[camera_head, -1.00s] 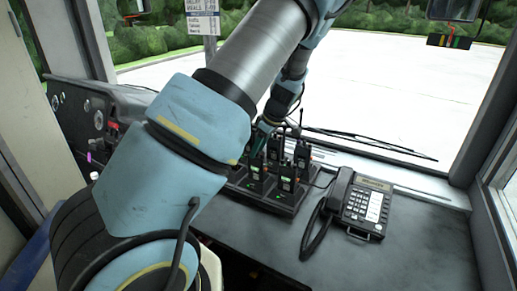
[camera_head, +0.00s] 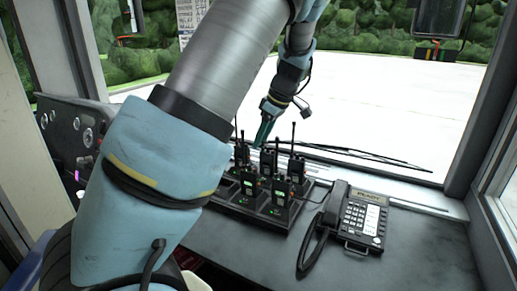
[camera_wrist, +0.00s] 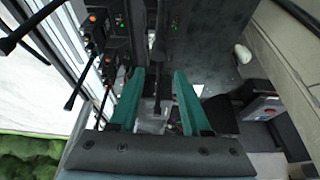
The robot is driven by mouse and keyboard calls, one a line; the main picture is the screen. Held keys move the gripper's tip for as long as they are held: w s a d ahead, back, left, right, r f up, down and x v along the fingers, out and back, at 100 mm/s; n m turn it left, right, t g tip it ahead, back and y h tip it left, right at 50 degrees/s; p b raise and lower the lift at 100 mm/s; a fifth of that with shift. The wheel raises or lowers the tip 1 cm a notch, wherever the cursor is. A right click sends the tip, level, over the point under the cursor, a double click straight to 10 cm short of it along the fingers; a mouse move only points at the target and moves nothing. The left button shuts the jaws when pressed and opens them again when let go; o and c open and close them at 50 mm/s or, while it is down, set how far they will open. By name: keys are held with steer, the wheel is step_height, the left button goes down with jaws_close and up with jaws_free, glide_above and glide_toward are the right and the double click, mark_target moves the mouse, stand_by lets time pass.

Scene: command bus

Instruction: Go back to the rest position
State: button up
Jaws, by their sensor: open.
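My gripper (camera_head: 264,130) is above the back left of a black charging dock (camera_head: 259,215) that holds several black handheld radios (camera_head: 279,192). In the wrist view, the two green fingers of my gripper (camera_wrist: 160,98) are spread apart with nothing clamped between them. Radios with long antennas show beyond and to the left of the fingers in the wrist view (camera_wrist: 97,28). My forearm hides the left part of the dock in the head view.
A black desk phone (camera_head: 358,218) with its handset stands on the grey counter (camera_head: 410,262), right of the dock. The windshield and a wiper (camera_head: 365,155) are behind. A dashboard with gauges (camera_head: 75,130) is at left. The front right counter is clear.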

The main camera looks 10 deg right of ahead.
steer(key=shift+r, duration=0.1)
steer(key=s+a+f+m+h, duration=0.1)
steer(key=s+a+m, duration=0.4)
steer(key=s+a, duration=0.4)
steer(key=s+a+f+m+g+h, duration=0.1)
steer(key=s+a+f+m+h, duration=0.1)
steer(key=s+a+m, duration=0.4)
steer(key=s+a, duration=0.2)
steer(key=a, duration=0.2)
steer(key=shift+s+a+h, duration=0.3)
steer(key=shift+s+a, duration=0.05)
